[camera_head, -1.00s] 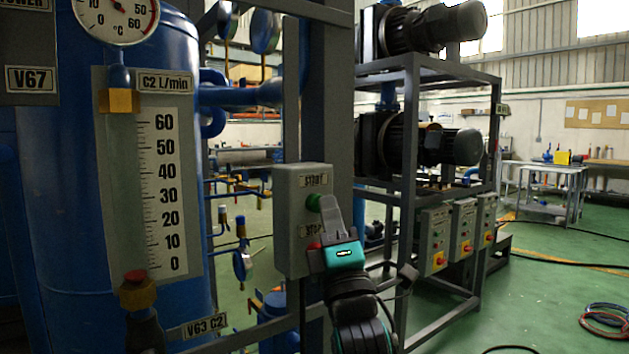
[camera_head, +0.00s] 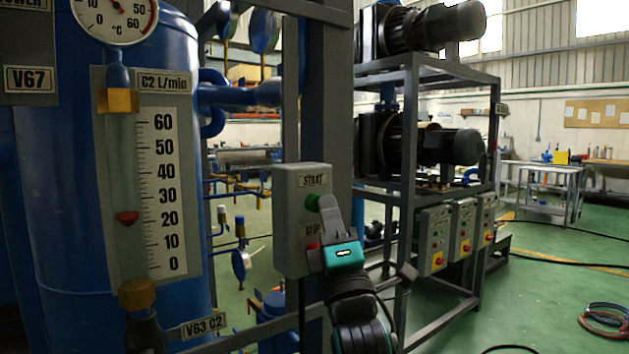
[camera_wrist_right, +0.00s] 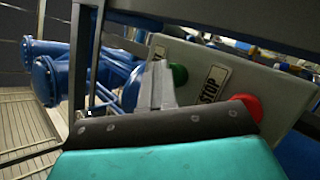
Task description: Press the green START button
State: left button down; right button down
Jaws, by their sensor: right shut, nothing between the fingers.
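The green START button (camera_head: 312,202) sits on the upper part of a grey control box (camera_head: 290,238), under a START label (camera_head: 312,181). The red STOP button (camera_head: 312,246) is below it, partly hidden by my gripper. My right gripper (camera_head: 327,205) is shut and empty, with its fingertips at the right edge of the green button. In the right wrist view, the fingertips (camera_wrist_right: 161,84) overlap the edge of the green button (camera_wrist_right: 179,75), and the red button (camera_wrist_right: 247,106) is to the right. I cannot tell how far the green button is pushed in.
A flow meter (camera_head: 160,190) on a blue tank (camera_head: 60,210) stands at left, its red float (camera_head: 127,218) near 20. The box hangs on a grey post (camera_head: 330,100). A pump rack (camera_head: 410,150) stands behind at right. Green floor (camera_head: 540,290) is open at right.

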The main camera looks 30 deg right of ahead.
jog(key=shift+w+f, duration=0.1)
dwell(0.4)
jog(key=shift+w, duration=0.35)
jog(key=shift+s+a+f, duration=0.1)
jog(key=shift+f, duration=0.05)
dwell(0.5)
jog(key=shift+s, duration=0.1)
jog(key=s, duration=0.3)
jog(key=s+p, duration=0.1)
jog(key=s, duration=0.1)
jog(key=shift+s+d+p, duration=0.2)
jog(key=shift+s+p, duration=0.1)
jog(key=shift+s, duration=0.1)
dwell(0.5)
